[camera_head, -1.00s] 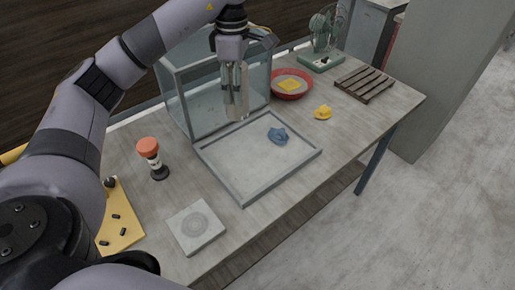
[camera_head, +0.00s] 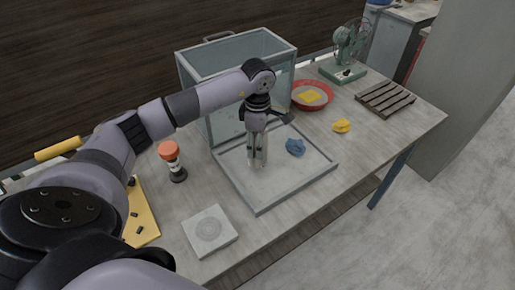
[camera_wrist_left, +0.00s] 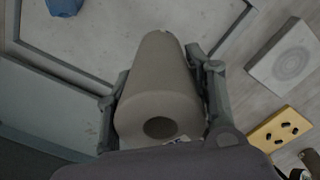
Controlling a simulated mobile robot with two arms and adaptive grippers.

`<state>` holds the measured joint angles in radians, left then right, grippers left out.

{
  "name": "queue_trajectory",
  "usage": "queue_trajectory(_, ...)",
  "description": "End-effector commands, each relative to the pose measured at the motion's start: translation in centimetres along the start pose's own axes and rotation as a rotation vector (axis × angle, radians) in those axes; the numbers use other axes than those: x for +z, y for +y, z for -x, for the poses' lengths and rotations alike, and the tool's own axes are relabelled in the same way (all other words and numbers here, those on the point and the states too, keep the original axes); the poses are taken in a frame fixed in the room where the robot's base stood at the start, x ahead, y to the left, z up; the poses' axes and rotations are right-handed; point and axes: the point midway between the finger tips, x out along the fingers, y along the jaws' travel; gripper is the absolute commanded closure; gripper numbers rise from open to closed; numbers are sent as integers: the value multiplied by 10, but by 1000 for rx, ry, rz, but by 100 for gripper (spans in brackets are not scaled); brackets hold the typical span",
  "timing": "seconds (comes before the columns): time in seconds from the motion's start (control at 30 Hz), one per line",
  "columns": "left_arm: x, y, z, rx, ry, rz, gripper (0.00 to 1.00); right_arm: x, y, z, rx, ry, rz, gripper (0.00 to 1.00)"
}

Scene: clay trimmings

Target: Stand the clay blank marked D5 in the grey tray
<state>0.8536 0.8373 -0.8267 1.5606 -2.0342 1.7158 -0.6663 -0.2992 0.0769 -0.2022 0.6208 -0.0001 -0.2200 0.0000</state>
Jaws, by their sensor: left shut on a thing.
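My left gripper (camera_head: 258,166) points down over the left part of the grey tray (camera_head: 262,207) and is shut on a clay blank. In the left wrist view the blank (camera_wrist_left: 158,75) is a grey-brown cylinder with a round hole in its near end, between the two fingers (camera_wrist_left: 160,95). A small pale mark shows by that end, but I cannot read it. In the head view the fingers mostly hide the blank. It looks upright, low over the tray floor; I cannot tell whether it touches. My right gripper is not in view.
A blue crumpled cloth (camera_head: 295,147) lies in the tray, right of the gripper. A glass-sided box (camera_head: 205,85) stands behind. The tray's front right is clear.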

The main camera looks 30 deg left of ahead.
Motion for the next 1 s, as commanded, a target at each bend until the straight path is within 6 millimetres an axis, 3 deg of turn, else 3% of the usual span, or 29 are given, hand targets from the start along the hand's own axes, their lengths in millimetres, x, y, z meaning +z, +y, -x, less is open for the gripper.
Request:
queue_trajectory(0.23,0,0,-31,-2,1,1,100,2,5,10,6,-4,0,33)
queue_trajectory(0.63,0,0,-37,1,0,0,100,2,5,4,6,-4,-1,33)
queue_trajectory(0.67,0,0,-37,-1,1,0,50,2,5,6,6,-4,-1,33)
queue_trajectory(1.0,-1,-1,-37,-2,2,0,31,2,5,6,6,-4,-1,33)
